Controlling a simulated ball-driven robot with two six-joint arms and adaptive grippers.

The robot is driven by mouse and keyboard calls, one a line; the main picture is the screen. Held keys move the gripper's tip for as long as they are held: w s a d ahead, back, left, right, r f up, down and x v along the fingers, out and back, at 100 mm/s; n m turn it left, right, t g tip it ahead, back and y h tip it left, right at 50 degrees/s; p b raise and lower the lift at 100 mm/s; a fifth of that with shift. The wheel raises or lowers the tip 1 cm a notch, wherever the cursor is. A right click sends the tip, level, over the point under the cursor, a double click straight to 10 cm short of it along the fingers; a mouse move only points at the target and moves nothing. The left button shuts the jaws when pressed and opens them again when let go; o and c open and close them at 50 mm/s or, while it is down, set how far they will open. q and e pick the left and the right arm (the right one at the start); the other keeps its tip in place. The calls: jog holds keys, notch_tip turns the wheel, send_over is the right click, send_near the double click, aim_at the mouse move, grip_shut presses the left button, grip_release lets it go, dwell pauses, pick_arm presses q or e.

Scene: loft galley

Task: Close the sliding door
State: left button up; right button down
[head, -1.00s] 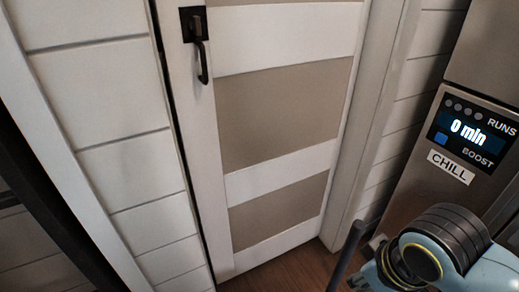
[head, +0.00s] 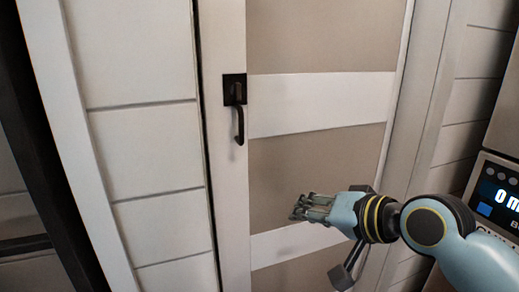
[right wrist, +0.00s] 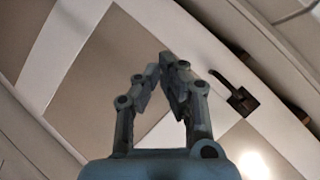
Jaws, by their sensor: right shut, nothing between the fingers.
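The sliding door (head: 310,102) is a white-framed panel with beige insets, standing in front of me in the head view. Its black handle (head: 239,124) sits on a dark plate near the door's left edge. My right gripper (head: 299,207) is shut and empty, below and to the right of the handle and apart from it. In the right wrist view, the right gripper's fingertips (right wrist: 167,60) meet, with the handle (right wrist: 222,82) to their right and the door panel (right wrist: 105,75) behind. My left gripper is not in view.
White plank wall (head: 140,110) lies left of the door, with a narrow dark gap between them. A white post (head: 432,110) stands right of the door. A steel appliance with a display (head: 497,193) is at the far right.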

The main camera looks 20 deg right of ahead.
aim_at(248, 136)
jog(key=w+d+r+m+t, duration=0.4)
jog(key=w+r+m+t, duration=0.15)
jog(key=w+r, duration=0.3)
jog(key=shift+m+g, duration=0.35)
jog(key=b+x, duration=0.1)
jog(key=x, duration=0.9)
jog(key=shift+a+b, duration=0.15)
jog(key=shift+b, duration=0.2)
jog(key=a, duration=0.3)
jog(key=shift+w+f, duration=0.25)
jog(key=shift+f, duration=0.05)
jog(key=shift+a+f, duration=0.15)
jog(key=shift+a, duration=0.4)
